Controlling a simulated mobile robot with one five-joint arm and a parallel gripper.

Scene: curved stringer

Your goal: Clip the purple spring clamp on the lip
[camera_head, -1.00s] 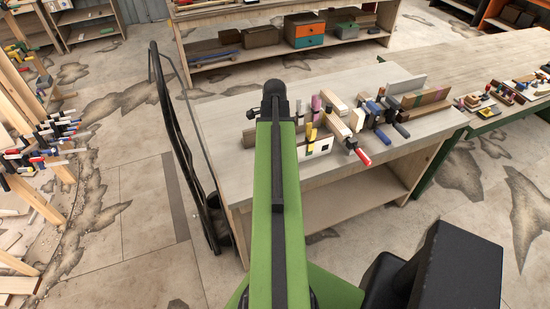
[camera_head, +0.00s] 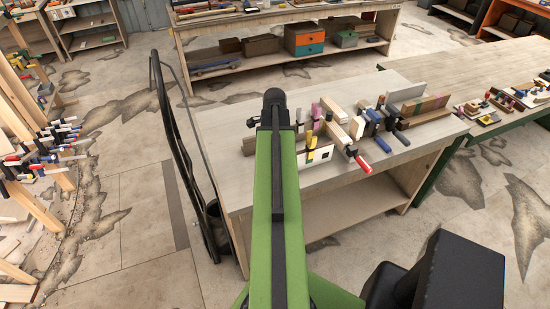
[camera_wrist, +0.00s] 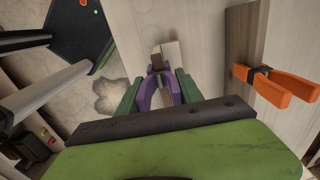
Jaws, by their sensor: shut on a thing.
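In the wrist view my gripper (camera_wrist: 158,90) has green fingers shut on the purple spring clamp (camera_wrist: 144,94), whose handles lie between them. The clamp's far end points away from me, close to a small pale wooden block (camera_wrist: 172,52) and a brownish piece beside it. I cannot tell whether its jaws are around anything or touching the wood. Which edge is the lip is unclear. In the head view my arm hides the gripper and the purple clamp.
An orange spring clamp (camera_wrist: 284,80) sits at the right in the wrist view. In the head view a workbench (camera_head: 230,130) carries several clamps and blocks, with a white box (camera_head: 318,156) right of my arm. A black-framed cart (camera_head: 172,135) stands at its left.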

